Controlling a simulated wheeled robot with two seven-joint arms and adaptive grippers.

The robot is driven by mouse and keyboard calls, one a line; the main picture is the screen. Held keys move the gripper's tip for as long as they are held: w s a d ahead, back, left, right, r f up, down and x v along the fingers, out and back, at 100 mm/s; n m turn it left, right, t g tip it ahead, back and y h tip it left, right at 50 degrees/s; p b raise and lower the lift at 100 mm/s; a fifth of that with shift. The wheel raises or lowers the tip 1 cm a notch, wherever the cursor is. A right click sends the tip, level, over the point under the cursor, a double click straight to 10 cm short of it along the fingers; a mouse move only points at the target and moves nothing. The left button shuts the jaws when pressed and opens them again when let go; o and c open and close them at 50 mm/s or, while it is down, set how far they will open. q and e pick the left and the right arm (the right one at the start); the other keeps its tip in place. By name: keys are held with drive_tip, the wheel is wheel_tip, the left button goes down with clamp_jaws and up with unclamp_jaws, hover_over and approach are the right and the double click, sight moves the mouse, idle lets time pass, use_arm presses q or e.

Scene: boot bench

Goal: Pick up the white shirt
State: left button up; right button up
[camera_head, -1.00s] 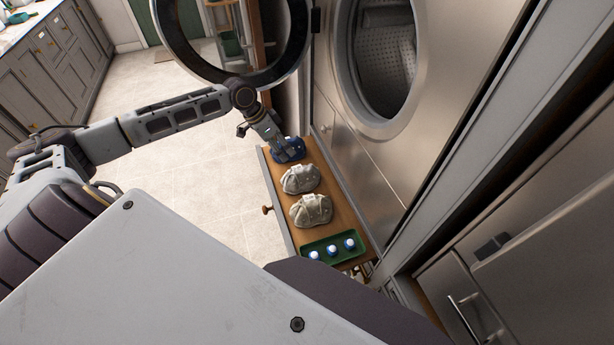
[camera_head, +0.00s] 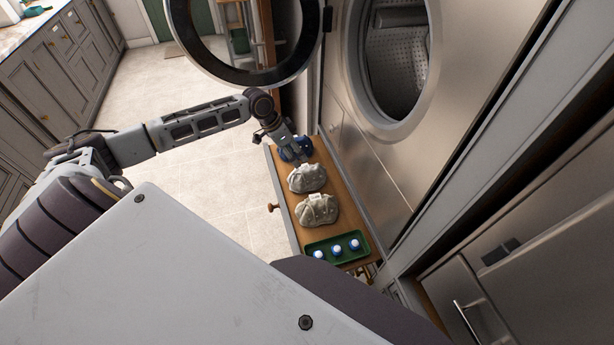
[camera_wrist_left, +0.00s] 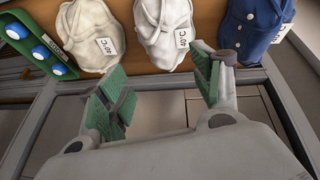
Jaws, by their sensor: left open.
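Two pale folded garments lie on a wooden drawer or shelf board. The middle one (camera_head: 308,178) looks white and carries a 40°C tag in the left wrist view (camera_wrist_left: 163,30). The other pale one (camera_head: 317,210) looks creamier in the left wrist view (camera_wrist_left: 85,38), with its own tag. A blue garment (camera_head: 287,152) lies at the far end, partly hidden by my left gripper (camera_head: 301,157). In the left wrist view my left gripper (camera_wrist_left: 163,85) has its green-padded fingers apart and nothing between them, with the garments beyond the fingertips. My right gripper is not in view.
A green tray (camera_head: 337,248) with blue-and-white round items sits at the board's near end. The board (camera_head: 347,195) runs beside the steel washer front, whose round door (camera_head: 190,40) stands open behind my left arm. Tiled floor (camera_head: 215,195) to the left is clear.

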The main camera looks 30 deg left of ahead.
sight(306, 169)
use_arm(q)
drive_tip(key=shift+x, duration=2.15)
drive_tip(key=shift+f, duration=0.1)
drive_tip(key=shift+x, duration=2.55)
drive_tip(key=shift+c, duration=0.5)
clamp_jaws()
